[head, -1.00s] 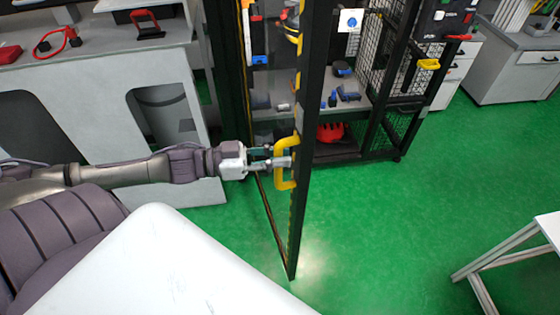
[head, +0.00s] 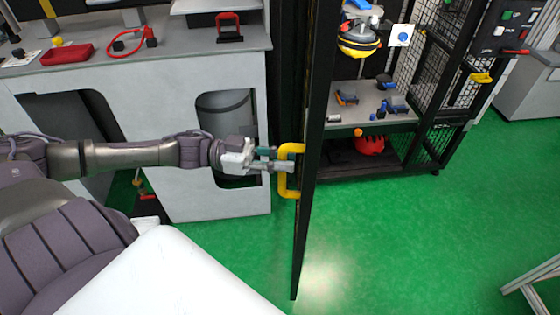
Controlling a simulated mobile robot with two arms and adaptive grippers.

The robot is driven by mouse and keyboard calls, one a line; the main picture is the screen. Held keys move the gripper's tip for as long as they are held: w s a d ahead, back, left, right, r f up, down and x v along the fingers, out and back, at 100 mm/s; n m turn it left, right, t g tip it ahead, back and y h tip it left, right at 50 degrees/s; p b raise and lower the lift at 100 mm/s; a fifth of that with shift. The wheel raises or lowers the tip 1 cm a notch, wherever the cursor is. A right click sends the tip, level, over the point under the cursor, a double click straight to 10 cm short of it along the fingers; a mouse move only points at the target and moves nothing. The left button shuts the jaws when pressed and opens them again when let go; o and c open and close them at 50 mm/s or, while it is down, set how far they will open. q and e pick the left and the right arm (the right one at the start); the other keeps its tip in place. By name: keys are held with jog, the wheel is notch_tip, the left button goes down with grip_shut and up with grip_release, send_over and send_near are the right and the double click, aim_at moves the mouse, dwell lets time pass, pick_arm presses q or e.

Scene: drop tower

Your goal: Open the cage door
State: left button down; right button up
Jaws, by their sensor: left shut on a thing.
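The cage door (head: 314,120) stands swung out from the cage and is seen almost edge-on, with its dark frame running from the top of the head view down over the green floor. Its yellow handle (head: 283,185) is on the left side of the door. My left gripper (head: 283,166) is shut on the handle, its fingers around the upright bar. The cage (head: 430,135) is behind and to the right, with its shelf and inside showing. My right gripper is not in view.
A grey workbench (head: 225,186) with red tools stands left, behind my left arm. In the cage, a shelf (head: 365,112) holds small tools, and a red item (head: 369,145) lies below. A table frame (head: 535,280) is at lower right.

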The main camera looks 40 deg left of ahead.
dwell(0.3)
pick_arm(q)
jog(key=c, duration=1.1)
grip_release()
jog(key=shift+o, duration=0.2)
jog(key=v, duration=1.2)
jog(key=shift+f, duration=0.1)
